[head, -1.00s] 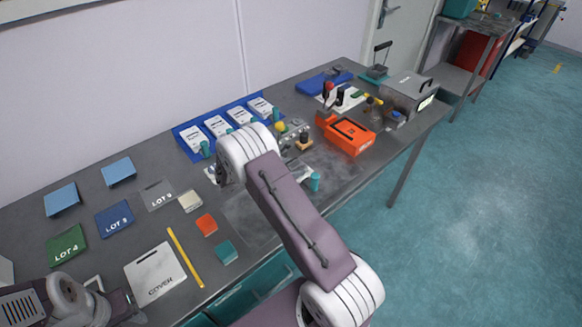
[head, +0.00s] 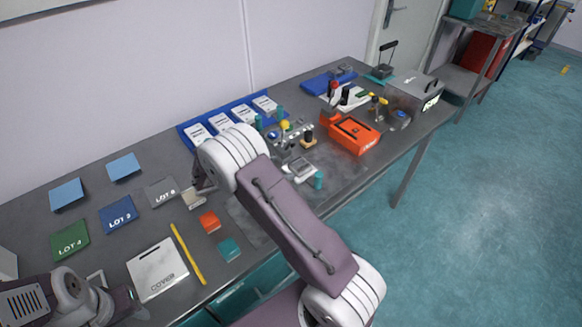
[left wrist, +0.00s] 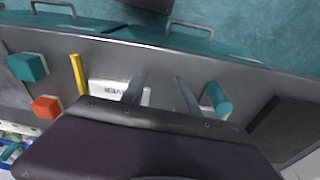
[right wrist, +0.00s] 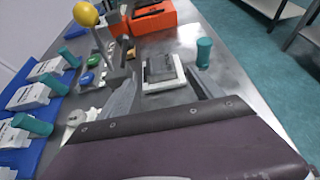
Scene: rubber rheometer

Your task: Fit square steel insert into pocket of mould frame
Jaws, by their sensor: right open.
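A pale square frame (right wrist: 162,72) with a dark grey square piece in its middle lies between and beyond my right fingers in the right wrist view. I take it for the mould frame with the steel insert; I cannot tell how they sit together. It also shows in the head view (head: 300,171), right of my wrist. My right gripper (head: 200,178) is low over the table by a cream block (head: 193,199); its fingers (right wrist: 163,80) are apart and look empty. My left gripper (left wrist: 161,82) is open and looks empty, near the cover plate (left wrist: 105,88).
A teal cylinder (right wrist: 204,52) stands right of the frame. A yellow-knobbed fixture (right wrist: 87,15) and a blue tray of white cards (head: 190,143) lie left of it. An orange box (head: 353,136) is beyond. A yellow rod (head: 188,254) lies left of centre.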

